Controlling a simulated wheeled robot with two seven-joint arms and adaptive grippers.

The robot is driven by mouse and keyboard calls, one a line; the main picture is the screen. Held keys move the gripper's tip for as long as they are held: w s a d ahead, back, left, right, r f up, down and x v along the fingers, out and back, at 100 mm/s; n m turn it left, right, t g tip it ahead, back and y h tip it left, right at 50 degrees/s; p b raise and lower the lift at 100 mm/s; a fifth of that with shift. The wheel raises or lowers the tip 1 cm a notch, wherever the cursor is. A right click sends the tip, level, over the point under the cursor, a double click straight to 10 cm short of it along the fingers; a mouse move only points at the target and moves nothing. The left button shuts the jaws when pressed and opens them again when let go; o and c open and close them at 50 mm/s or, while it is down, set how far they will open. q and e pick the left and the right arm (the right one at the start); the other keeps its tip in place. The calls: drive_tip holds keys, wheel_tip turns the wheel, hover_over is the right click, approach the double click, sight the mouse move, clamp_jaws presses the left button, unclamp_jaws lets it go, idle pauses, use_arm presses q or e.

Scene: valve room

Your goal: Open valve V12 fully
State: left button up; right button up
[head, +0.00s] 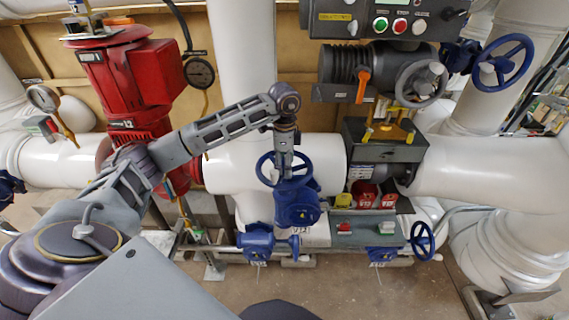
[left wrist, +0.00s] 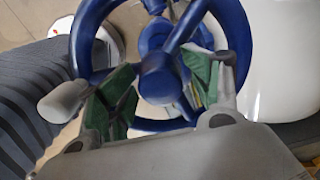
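A blue handwheel (head: 264,172) sits on a blue valve body (head: 297,207) on the pipework at the centre of the head view. My left gripper (head: 284,160) points down onto this wheel. In the left wrist view the wheel (left wrist: 88,35) shows a blue hub, spokes and a grey knob (left wrist: 62,100) at its rim. The green-padded fingers of my left gripper (left wrist: 165,85) stand apart on either side of the hub, inside the rim. Whether they touch a spoke I cannot tell. My right gripper is not in view.
A red pump (head: 130,75) stands left of the wheel. A dark box (head: 385,150) and red tags (head: 365,196) are close on its right. Other blue handwheels are at lower right (head: 422,240) and upper right (head: 503,61). White pipes surround the area.

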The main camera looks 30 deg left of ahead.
use_arm(q)
drive_tip(key=shift+r+p, duration=2.15)
drive_tip(key=shift+r, duration=1.15)
drive_tip(key=shift+m+b, duration=0.4)
drive_tip(key=shift+m, duration=1.1)
drive_tip(key=shift+m+b, duration=0.35)
drive_tip(key=shift+m, duration=1.75)
drive_tip(key=shift+f, duration=0.15)
drive_tip(key=shift+f+b, duration=1.95)
drive_tip(key=shift+f, duration=1.05)
drive_tip(key=shift+s+f, duration=0.1)
drive_tip(key=shift+f, duration=0.05)
